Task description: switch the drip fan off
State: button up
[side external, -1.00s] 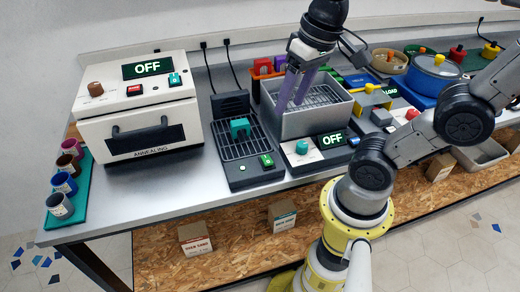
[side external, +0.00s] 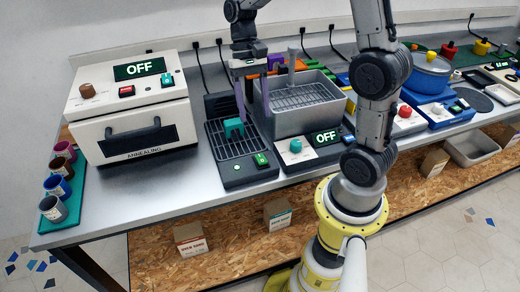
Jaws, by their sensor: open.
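The drip fan is a dark unit (side external: 214,150) with a slatted rack and a dark fan block at its back, left of centre in the side external view. A small green switch (side external: 261,159) sits at its front right corner; its marking is too small to read surely. A teal block (side external: 234,128) stands on the rack. My gripper (side external: 254,112) points down with its two purple fingers apart, above the right side of the drip fan and the left edge of the grey basin. Nothing shows between the fingers. The fingers appear behind and above the switch, apart from it.
The grey basin (side external: 302,124) stands right of the drip fan, with a panel reading OFF (side external: 326,137) and a teal knob (side external: 295,146) in front. The annealing oven (side external: 136,138), reading OFF, stands to the left. Cups (side external: 57,187) stand on a teal mat at the far left.

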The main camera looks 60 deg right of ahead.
aim_at(261, 159)
jog(key=x, duration=1.1)
jog(key=shift+f, duration=0.1)
grip_shut()
